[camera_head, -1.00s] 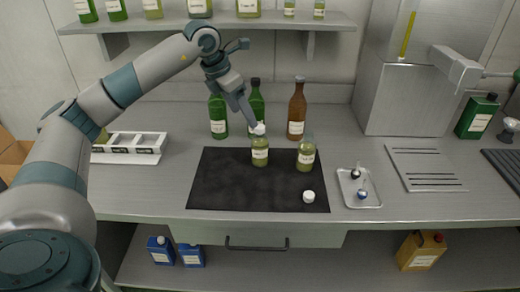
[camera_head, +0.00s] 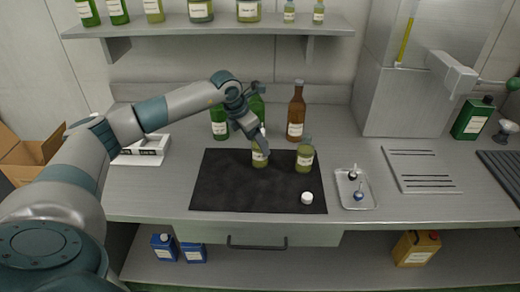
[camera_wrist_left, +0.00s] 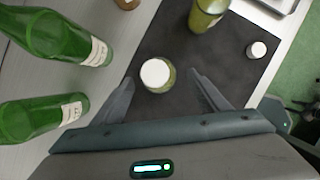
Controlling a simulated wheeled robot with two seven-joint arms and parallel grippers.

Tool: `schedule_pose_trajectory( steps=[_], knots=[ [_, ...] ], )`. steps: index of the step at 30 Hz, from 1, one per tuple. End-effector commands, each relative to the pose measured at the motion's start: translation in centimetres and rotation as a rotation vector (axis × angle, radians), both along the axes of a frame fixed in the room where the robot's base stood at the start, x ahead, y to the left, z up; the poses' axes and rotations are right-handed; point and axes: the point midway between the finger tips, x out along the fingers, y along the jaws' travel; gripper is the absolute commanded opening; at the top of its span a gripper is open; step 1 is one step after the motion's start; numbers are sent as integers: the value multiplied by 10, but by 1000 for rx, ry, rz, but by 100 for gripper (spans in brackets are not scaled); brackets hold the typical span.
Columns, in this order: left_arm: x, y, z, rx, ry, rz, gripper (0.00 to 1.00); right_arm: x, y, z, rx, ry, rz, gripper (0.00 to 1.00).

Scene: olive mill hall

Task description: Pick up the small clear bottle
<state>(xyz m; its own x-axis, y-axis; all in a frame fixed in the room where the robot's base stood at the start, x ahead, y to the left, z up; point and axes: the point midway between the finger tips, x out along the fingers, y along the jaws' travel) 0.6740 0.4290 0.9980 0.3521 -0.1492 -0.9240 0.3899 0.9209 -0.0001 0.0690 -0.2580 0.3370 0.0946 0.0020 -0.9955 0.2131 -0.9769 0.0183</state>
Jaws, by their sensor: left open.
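The small clear bottle (camera_head: 260,160) stands upright on the black mat, with yellow-green contents and a pale label. Its white cap shows in the left wrist view (camera_wrist_left: 156,73), while my gripper covers its top in the head view. My left gripper (camera_head: 261,143) is open and reaches down at the bottle. In the left wrist view my left gripper (camera_wrist_left: 161,84) has one finger to each side of the bottle, with the cap just ahead between the tips. I cannot tell whether a finger touches it. My right gripper is not in view.
A second yellow-green bottle (camera_head: 305,159) stands close by on the black mat (camera_head: 225,190), near a loose white cap (camera_head: 307,198). Green bottles (camera_head: 219,118) and a brown bottle (camera_head: 296,112) stand behind. A small tray (camera_head: 356,202) lies right. A shelf (camera_head: 165,28) hangs above.

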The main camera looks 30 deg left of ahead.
Motion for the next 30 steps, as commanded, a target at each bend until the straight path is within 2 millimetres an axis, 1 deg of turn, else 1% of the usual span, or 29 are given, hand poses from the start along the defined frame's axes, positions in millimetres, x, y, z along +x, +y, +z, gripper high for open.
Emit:
schedule_pose_trajectory(
  steps=[8,12,17,21,25,30],
  knots=[
    [0,0,0,0,0,0,68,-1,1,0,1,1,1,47],
    [1,0,-3,-1,1,1,68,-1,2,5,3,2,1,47],
    [5,-1,-16,-1,3,1,68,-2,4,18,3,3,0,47],
    [9,-3,-32,-1,4,1,68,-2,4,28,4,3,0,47],
    [15,-4,-44,-1,2,1,68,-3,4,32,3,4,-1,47],
    [16,-4,-50,0,0,0,68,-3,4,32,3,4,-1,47]
  ],
)
